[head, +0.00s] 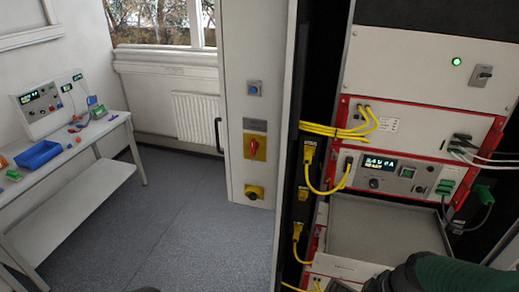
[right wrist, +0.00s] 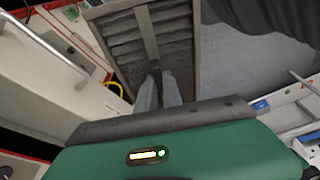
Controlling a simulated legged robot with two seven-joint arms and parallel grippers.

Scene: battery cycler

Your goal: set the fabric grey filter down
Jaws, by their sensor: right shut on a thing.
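The fabric grey filter (right wrist: 178,25) is a framed panel with grey-brown pleats and a lighter centre bar, at the top middle of the right wrist view. My right gripper (right wrist: 157,78) is shut on its near edge, with both fingers close together there. The filter's far end runs out of the top of that view. In the head view my right arm comes in at the bottom right. Its fingertips are out of sight there, and I cannot make out the filter. My left gripper is not in view.
The rack's red-edged units (head: 420,125) stand at the right, with yellow cables (head: 335,131) on their left. A grey recessed tray or panel (head: 372,232) lies below them. A bench (head: 75,150) with a blue bin (head: 38,155) stands far left. The floor (head: 185,215) between is clear.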

